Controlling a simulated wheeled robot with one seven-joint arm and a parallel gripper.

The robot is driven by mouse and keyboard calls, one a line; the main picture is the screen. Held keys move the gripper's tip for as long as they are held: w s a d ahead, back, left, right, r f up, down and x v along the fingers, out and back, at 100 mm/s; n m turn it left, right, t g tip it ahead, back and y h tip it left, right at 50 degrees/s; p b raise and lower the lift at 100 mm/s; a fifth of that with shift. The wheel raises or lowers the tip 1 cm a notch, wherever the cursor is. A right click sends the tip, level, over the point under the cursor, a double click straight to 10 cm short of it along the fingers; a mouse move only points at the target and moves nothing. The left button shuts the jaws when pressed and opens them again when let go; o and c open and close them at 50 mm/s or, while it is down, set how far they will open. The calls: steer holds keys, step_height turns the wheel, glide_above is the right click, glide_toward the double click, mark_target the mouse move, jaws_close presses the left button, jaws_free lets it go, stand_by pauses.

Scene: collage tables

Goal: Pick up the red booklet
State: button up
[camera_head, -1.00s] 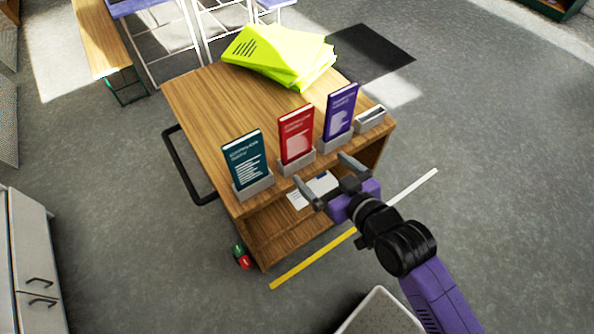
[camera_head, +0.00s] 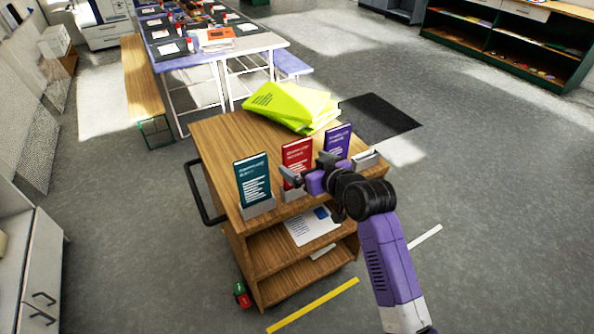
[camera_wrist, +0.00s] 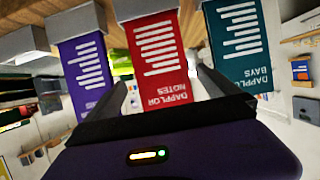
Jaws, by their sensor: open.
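The red booklet (camera_head: 296,153) stands upright in a grey holder (camera_head: 293,194) at the front edge of the wooden cart, between a teal booklet and a purple one. My gripper (camera_head: 307,168) is in front of it, covering part of its right side. In the wrist view the picture is turned over, and the red booklet (camera_wrist: 155,50) shows between the two fingers of my gripper (camera_wrist: 163,82), which are open and apart. Whether the fingers reach past its faces or edges I cannot tell.
The teal booklet (camera_head: 252,180) and purple booklet (camera_head: 337,140) stand close on either side in their own holders. Yellow-green folders (camera_head: 290,107) lie behind on the cart top (camera_head: 222,135). Papers lie on the shelf below.

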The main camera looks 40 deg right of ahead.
mark_target(299, 162)
steer(key=shift+f+p+x, duration=0.25)
steer(key=shift+p+x, duration=0.2)
steer(key=shift+x, duration=1.9)
steer(key=shift+s+a, duration=0.1)
steer(key=shift+a, duration=0.05)
steer(key=shift+c, duration=0.4)
steer(key=c, duration=1.4)
